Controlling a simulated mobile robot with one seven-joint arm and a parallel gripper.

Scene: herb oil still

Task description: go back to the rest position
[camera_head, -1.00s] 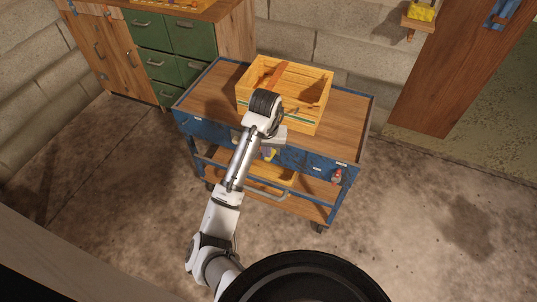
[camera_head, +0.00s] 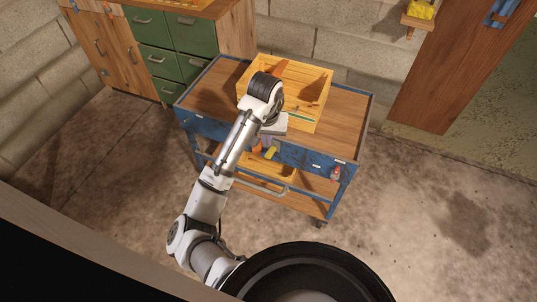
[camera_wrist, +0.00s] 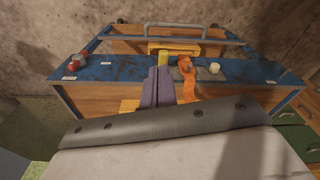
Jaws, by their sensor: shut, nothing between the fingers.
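My gripper (camera_wrist: 158,82) is shut and empty in the wrist view, its grey-purple fingers together over the front side of the blue cart (camera_wrist: 115,62). In the head view the cart (camera_head: 225,75) stands in the middle, and my arm reaches over its front side with the wrist in front of the wooden crate (camera_head: 312,90).
The crate holds a reddish-brown item (camera_head: 281,69). A red item (camera_head: 336,172) is on the cart's front side at the right. A green drawer cabinet (camera_head: 158,45) stands back left. A wooden board (camera_head: 440,70) is at the wall. The floor (camera_head: 430,200) right of the cart is clear.

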